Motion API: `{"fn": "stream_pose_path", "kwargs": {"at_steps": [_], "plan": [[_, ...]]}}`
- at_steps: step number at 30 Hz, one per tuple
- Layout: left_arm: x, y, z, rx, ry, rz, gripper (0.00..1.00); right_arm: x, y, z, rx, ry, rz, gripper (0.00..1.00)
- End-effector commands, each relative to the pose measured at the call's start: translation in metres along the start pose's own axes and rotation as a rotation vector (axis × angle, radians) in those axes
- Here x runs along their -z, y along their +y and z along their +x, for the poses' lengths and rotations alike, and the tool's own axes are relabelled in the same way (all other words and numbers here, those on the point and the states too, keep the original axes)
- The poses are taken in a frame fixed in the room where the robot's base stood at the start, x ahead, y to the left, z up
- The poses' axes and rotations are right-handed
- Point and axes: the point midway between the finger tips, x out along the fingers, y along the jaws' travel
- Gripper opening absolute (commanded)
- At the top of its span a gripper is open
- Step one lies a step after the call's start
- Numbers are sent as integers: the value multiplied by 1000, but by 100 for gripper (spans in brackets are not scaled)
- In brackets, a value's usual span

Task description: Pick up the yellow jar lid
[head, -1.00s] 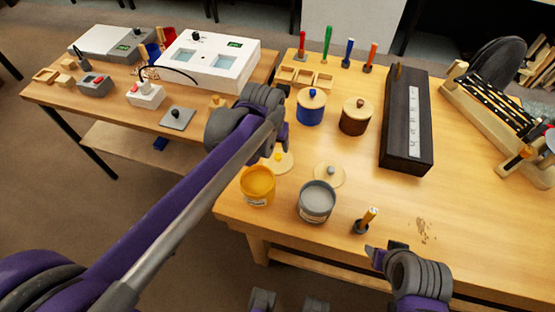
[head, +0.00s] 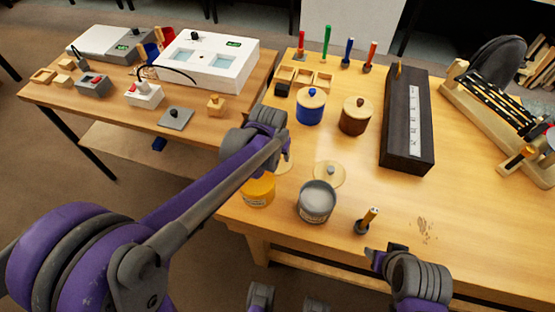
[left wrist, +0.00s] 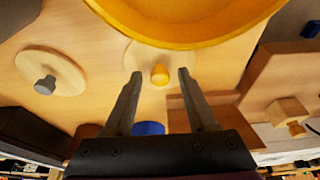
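The yellow jar lid (left wrist: 143,52) is a pale wooden disc with a yellow knob (left wrist: 160,74), lying on the table beside the open yellow jar (left wrist: 185,22). In the head view only a sliver of the lid (head: 286,166) shows past my left arm, and its knob is hidden. My left gripper (left wrist: 159,73) is open, with one finger on each side of the knob in the left wrist view; contact cannot be told. In the head view its fingers are hidden behind the wrist. My right gripper (head: 384,249) appears open and empty near the table's front edge.
A grey jar (head: 316,203) and its lid (head: 329,175) stand close to the right. Lidded blue (head: 310,107) and brown (head: 355,117) jars are behind. A brush (head: 367,220) stands near the front edge. A long black box (head: 406,120) lies further right.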

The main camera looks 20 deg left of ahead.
Motion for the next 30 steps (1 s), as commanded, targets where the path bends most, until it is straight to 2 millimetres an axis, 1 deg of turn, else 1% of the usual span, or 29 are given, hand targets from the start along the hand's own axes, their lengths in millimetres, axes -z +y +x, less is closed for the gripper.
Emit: {"fn": "stream_pose_path", "kwargs": {"at_steps": [1,5,6,9,19,22,26,30], "plan": [[0,0,0,0,0,0,46,0,0,0,0,0,0,54],[0,0,0,0,0,0,22,0,0,0,0,0,0,54],[0,0,0,0,0,0,15,0,0,0,0,0,0,54],[0,0,0,0,0,0,0,0,0,0,0,0,0,54],[0,0,-1,0,0,0,0,0,0,0,0,0,0,54],[2,0,-6,0,0,0,0,0,0,-1,0,0,0,54],[7,0,-25,0,1,0,0,2,0,-4,0,1,0,54],[16,0,-53,0,1,0,0,5,0,-7,0,3,0,54]]}}
